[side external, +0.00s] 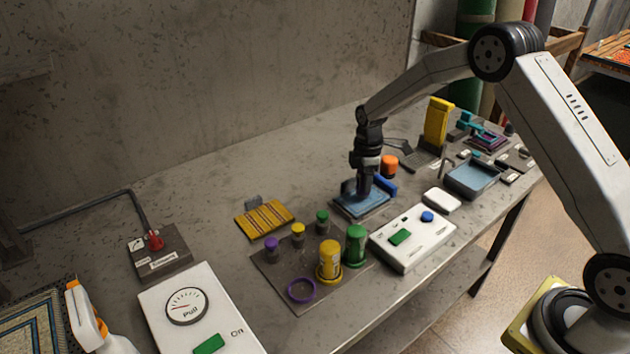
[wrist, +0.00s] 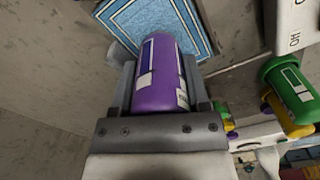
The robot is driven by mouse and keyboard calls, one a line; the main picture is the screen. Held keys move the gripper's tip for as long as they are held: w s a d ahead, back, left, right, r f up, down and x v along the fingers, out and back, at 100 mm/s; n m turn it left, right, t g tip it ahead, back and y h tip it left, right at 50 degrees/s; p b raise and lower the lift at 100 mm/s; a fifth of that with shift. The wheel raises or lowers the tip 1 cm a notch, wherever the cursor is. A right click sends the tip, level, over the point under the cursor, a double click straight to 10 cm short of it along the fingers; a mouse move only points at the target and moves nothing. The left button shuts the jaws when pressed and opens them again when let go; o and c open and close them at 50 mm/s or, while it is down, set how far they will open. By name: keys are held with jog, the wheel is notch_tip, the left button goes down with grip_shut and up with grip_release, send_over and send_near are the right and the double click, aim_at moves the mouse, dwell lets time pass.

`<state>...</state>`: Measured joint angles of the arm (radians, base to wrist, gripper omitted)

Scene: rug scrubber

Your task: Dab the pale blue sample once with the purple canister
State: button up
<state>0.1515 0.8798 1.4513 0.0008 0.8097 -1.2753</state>
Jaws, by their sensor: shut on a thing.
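My gripper (side external: 364,188) is shut on the purple canister (wrist: 160,75), which lies between its two fingers in the wrist view. In the side view the canister is hidden by the gripper. The pale blue sample (side external: 352,209) is a flat framed square on the bench, directly below my gripper. In the wrist view the sample (wrist: 190,22) has a pale border and lies past the canister's far end. Whether the canister touches the sample I cannot tell.
An empty purple ring (side external: 302,290) marks a board (side external: 275,278) holding yellow and green canisters and small capped pots. A white box (side external: 412,238) with green and blue buttons stands right of the sample.

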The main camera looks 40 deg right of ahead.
jog(key=shift+f, duration=0.65)
dwell(1.1)
jog(key=shift+r, duration=3.55)
